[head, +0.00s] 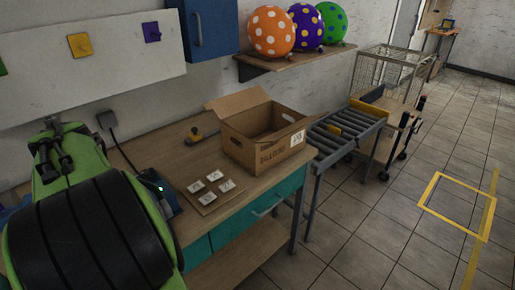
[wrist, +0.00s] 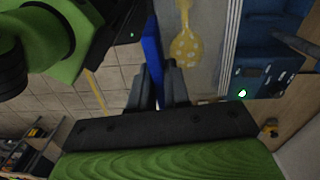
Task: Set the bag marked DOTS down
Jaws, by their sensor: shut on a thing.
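In the wrist view my gripper (wrist: 158,92) is shut on a flat blue thing (wrist: 152,48). It is seen nearly edge-on and sticks out beyond the fingers. It may be the bag marked DOTS, but no marking can be read on it. A yellow balloon shape with pale dots (wrist: 187,47) shows on a grey surface to its right. In the head view my fingers are hidden behind my green and black arm at the lower left.
An open cardboard box (head: 262,132) stands on the wooden workbench (head: 225,168). A small board with several white cards (head: 208,190) lies in front of it, beside a dark device with a green light (head: 160,190). A roller conveyor (head: 340,132) adjoins the bench. Dotted balloons sit on a shelf (head: 295,62).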

